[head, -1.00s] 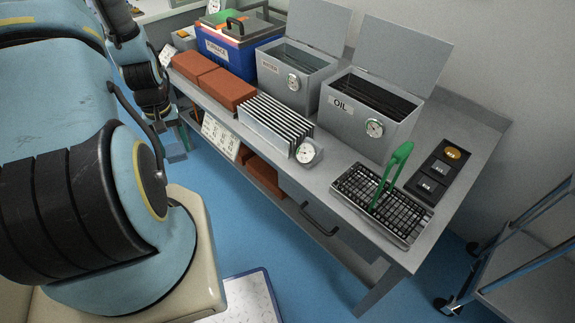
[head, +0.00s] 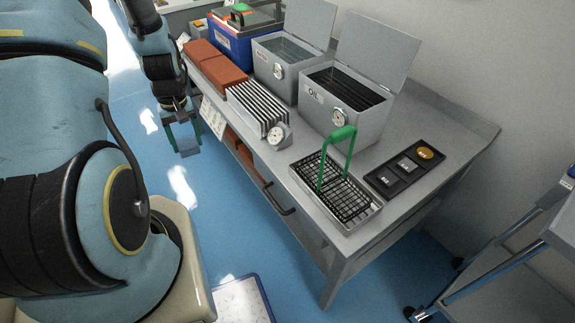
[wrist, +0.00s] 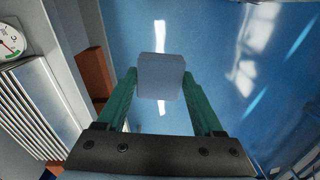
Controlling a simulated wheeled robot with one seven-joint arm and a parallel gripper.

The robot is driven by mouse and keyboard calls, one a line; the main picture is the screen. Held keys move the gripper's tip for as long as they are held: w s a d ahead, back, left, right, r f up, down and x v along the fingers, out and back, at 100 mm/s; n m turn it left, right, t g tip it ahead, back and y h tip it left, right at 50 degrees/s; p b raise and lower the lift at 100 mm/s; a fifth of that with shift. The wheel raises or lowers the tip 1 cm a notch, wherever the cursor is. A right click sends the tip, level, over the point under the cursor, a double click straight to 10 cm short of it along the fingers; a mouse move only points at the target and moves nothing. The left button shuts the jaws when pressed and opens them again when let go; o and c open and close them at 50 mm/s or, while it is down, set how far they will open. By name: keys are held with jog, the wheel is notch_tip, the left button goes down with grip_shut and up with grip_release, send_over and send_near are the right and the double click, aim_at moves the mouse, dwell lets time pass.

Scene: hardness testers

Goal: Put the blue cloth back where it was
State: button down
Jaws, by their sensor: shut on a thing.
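My gripper (head: 182,138) hangs over the floor, left of the bench. In the wrist view my gripper (wrist: 160,78) has its green fingers closed on a small, pale grey-blue block-shaped thing (wrist: 160,70). I cannot tell whether this is the folded blue cloth. It is held clear of the bench, with blue floor behind it. No other blue cloth can be made out.
The grey bench (head: 455,140) carries brick-red blocks (head: 217,68), a blue furnace box (head: 235,45), two lidded tanks, a slatted rack (head: 262,108), a wire basket (head: 345,195) with green handle and a dark tray (head: 405,170). A trolley (head: 520,245) stands right.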

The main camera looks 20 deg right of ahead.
jog(key=s+d+r+b, duration=0.1)
jog(key=s+d, duration=0.2)
jog(key=d, duration=1.1)
jog(key=n, duration=0.2)
send_over(285, 161)
notch_tip(285, 161, down, 3)
jog(key=shift+r, duration=0.2)
jog(key=shift+f, duration=2.5)
jog(key=shift+f, duration=0.2)
jog(key=shift+c, duration=0.2)
grip_release()
jog(key=shift+r, duration=0.1)
